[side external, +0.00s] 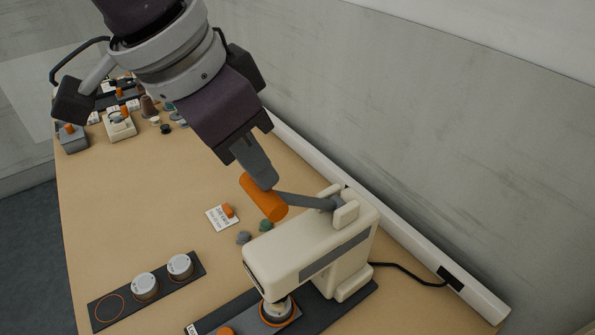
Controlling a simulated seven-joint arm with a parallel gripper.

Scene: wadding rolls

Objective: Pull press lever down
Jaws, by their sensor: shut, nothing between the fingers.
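The press (318,248) is a cream body on a dark base at the lower right of the side external view. Its lever (305,200) is a grey rod with an orange handle (265,199), and it sticks out to the left from a bracket on top of the press. My gripper (264,184) is shut and empty. Its fingertips are at the upper side of the orange handle and appear to touch it; the exact contact is hard to tell. A round pale piece (277,309) with an orange ring sits under the press head.
A dark tray (122,304) with two white-topped rolls and an empty orange-ringed spot lies at the lower left. A white card (222,217) and small grey and green pieces lie beside the press. Several devices crowd the far left. A wall and white rail (400,240) bound the right.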

